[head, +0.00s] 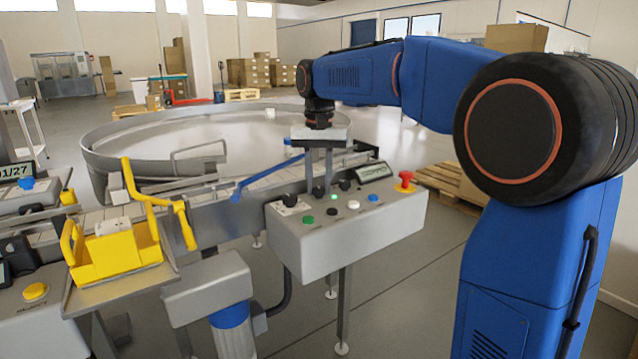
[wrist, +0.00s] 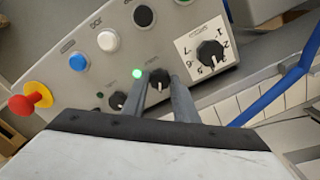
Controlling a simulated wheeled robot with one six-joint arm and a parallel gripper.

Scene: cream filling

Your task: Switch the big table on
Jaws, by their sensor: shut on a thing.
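The big round table (head: 106,163) is a wide grey metal turntable with a raised rim, behind the grey control panel (head: 335,240). My gripper (head: 319,184) reaches down to the panel's top face. A lit green lamp (wrist: 137,73) is beside that knob and shows in the head view (head: 333,197). A second black knob (wrist: 117,100) is beyond the lamp. The knobs' labels are too small to read.
The panel also has a numbered dial (wrist: 210,54), green (head: 308,219), black (head: 331,211), white (head: 353,204) and blue (head: 373,198) buttons, and a red emergency stop (head: 405,180) on yellow. A blue rail (head: 262,172) runs close behind; a yellow holder (head: 110,250) stands left.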

